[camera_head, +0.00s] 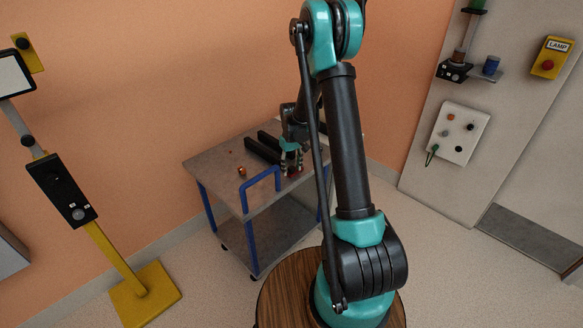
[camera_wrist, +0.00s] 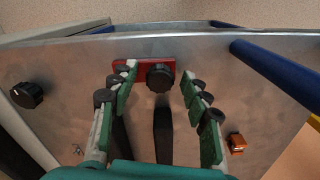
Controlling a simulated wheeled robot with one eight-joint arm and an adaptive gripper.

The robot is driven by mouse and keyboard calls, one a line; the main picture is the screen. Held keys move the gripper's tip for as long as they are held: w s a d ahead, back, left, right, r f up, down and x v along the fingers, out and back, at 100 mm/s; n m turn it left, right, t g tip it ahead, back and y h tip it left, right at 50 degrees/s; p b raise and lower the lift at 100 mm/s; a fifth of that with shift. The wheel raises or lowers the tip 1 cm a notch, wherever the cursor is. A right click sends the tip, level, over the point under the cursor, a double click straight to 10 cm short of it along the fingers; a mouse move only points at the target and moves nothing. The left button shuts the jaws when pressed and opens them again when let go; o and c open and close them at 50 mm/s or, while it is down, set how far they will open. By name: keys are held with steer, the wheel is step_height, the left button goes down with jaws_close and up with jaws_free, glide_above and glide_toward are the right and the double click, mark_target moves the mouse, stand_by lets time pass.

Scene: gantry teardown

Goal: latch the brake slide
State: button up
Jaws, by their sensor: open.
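In the wrist view a short red plate (camera_wrist: 125,77) with a black ridged knob (camera_wrist: 160,77) sits on the grey metal cart top (camera_wrist: 70,65). It looks like the brake slide, but no label shows. My gripper (camera_wrist: 158,80) is open, with one green finger on each side of the knob and a gap to both. The left fingertip overlaps the red plate in the picture; I cannot tell whether it touches. In the head view my gripper (camera_head: 292,160) is low over the cart (camera_head: 210,162), and a bit of red shows beneath it.
Black bars (camera_wrist: 163,130) lie below the knob in the wrist view. A small orange-copper part (camera_wrist: 236,142) is at right, another black knob (camera_wrist: 26,95) at left, and a blue rail (camera_wrist: 275,72) at upper right. A yellow stand (camera_head: 143,293) and wall panel (camera_head: 459,133) are apart.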

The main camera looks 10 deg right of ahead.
steer(key=shift+c, duration=0.6)
jaws_close()
steer(key=shift+w+d, duration=0.7)
steer(key=shift+d, duration=0.2)
steer(key=shift+w+d, duration=0.65)
steer(key=shift+d, duration=0.25)
steer(key=shift+o, duration=0.6)
jaws_free()
steer(key=shift+r, duration=0.15)
step_height(320, 180, up, 12)
